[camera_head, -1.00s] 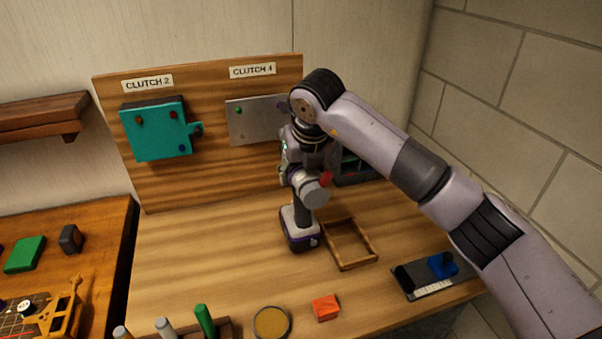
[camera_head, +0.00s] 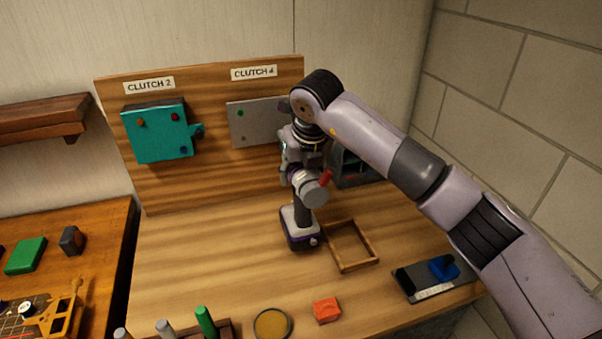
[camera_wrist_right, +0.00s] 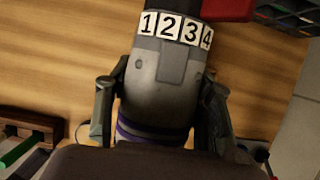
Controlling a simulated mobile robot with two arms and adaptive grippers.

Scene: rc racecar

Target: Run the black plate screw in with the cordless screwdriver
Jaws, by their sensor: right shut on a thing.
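The cordless screwdriver (camera_head: 300,228), grey with a dark grip and purple-trimmed base, stands upright in front of the board. My right gripper (camera_wrist_right: 160,108) is shut on its grey body, one finger on each side. The wrist view shows its ring numbered 1 to 4 (camera_wrist_right: 175,27). The grey plate (camera_head: 255,128) under the CLUTCH 4 label (camera_head: 254,72) has a green screw (camera_head: 240,113) at its upper left. My right arm and the tool cover the plate's right end. I cannot make out a black screw or the tool's tip. My left gripper is out of view.
A teal block (camera_head: 155,138) with coloured screws hangs under CLUTCH 2. On the bench are an empty wooden frame (camera_head: 351,267), a red block (camera_head: 326,310), a round dish (camera_head: 272,324) and a black tray with a blue part (camera_head: 443,267). The bench's middle left is clear.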

